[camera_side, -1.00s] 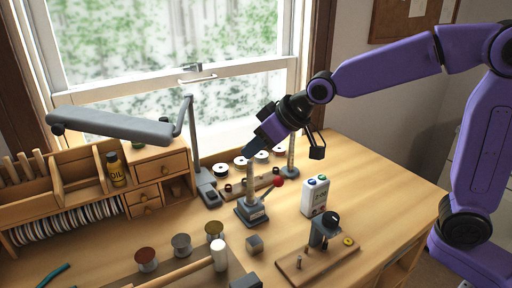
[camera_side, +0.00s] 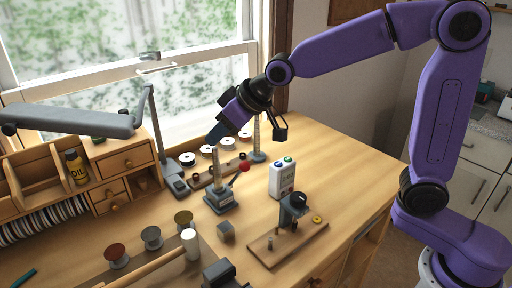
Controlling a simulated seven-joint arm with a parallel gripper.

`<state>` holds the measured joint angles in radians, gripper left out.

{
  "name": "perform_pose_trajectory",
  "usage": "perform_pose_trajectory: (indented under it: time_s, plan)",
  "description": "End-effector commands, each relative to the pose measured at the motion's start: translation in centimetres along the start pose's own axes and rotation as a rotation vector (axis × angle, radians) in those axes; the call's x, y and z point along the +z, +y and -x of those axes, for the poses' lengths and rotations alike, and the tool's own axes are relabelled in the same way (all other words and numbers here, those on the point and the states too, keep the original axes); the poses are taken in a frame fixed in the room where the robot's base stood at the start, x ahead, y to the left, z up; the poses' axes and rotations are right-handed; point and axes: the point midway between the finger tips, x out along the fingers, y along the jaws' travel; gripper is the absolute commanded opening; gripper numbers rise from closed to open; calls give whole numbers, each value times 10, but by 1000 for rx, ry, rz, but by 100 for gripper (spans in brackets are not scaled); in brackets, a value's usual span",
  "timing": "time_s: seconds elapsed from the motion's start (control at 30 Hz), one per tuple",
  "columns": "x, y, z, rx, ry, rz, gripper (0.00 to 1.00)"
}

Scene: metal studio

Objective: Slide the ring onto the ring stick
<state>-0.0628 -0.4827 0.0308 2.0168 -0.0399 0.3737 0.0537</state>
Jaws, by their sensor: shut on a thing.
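My gripper (camera_side: 217,133) hangs at the end of the purple arm, pointing down and left. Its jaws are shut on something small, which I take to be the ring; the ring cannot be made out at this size. Two upright tapered sticks stand on the bench, and I cannot tell which one is the ring stick. One pale stick (camera_side: 215,162) rises from a grey block base with a red-knobbed lever, just below my fingertips. The other stick (camera_side: 256,138) stands on a round grey base farther back, partly behind my gripper.
A white bottle-like box (camera_side: 282,181) with coloured caps stands to the right. A small tool on a wooden board (camera_side: 285,243) is in front. White spools (camera_side: 187,159) line the window side. A lamp (camera_side: 65,122) reaches over the left. The right of the bench is clear.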

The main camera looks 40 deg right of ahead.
Motion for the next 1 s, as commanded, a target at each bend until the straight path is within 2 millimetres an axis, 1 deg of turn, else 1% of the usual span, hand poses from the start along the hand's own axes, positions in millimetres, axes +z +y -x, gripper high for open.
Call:
perform_pose_trajectory:
  time_s: [0.07,0.17,0.27,0.37,0.57,0.6,0.7,0.8,0.83,0.9,1.0]
  plan:
    - [0,0,0,0,0,0,5]
    - [-1,7,0,4,0,-5,5]
    - [-2,24,0,11,0,-15,5]
    - [-4,54,1,20,-1,-26,5]
    - [-7,127,10,27,2,-36,5]
    - [-7,141,13,26,2,-36,5]
    - [-8,174,20,19,2,-27,5]
    - [-8,198,27,12,2,-18,5]
    - [-8,203,29,10,2,-15,5]
    - [-8,213,32,5,2,-9,5]
    - [-7,220,34,1,0,-3,5]
